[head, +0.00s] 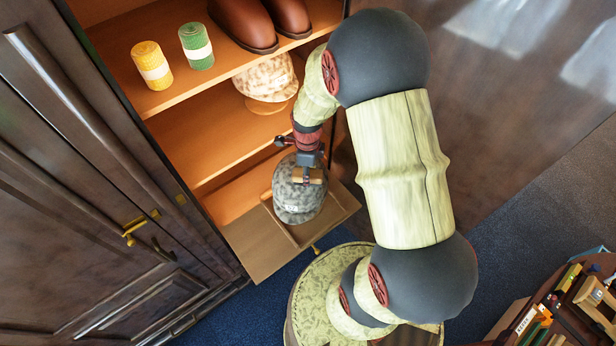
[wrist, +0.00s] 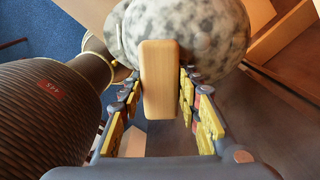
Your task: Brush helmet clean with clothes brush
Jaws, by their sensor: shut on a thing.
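A grey mottled helmet (head: 298,196) sits in the pulled-out drawer at the bottom of the wardrobe. In the wrist view the helmet (wrist: 190,32) fills the top middle, just beyond the fingers. My gripper (head: 307,172) is right over the helmet, shut on a clothes brush (head: 304,178) with a light wooden body. The brush (wrist: 158,80) stands between the two fingers in the wrist view, and its far end overlaps the helmet. The bristles are hidden, and I cannot tell whether they touch the helmet.
A tan mottled cap (head: 265,80) stands on the shelf above. Brown shoes (head: 245,22), a yellow roll (head: 152,65) and a green roll (head: 196,46) are on the top shelf. The drawer (head: 262,245) juts out from the wardrobe. A crate of books (head: 570,305) is at lower right.

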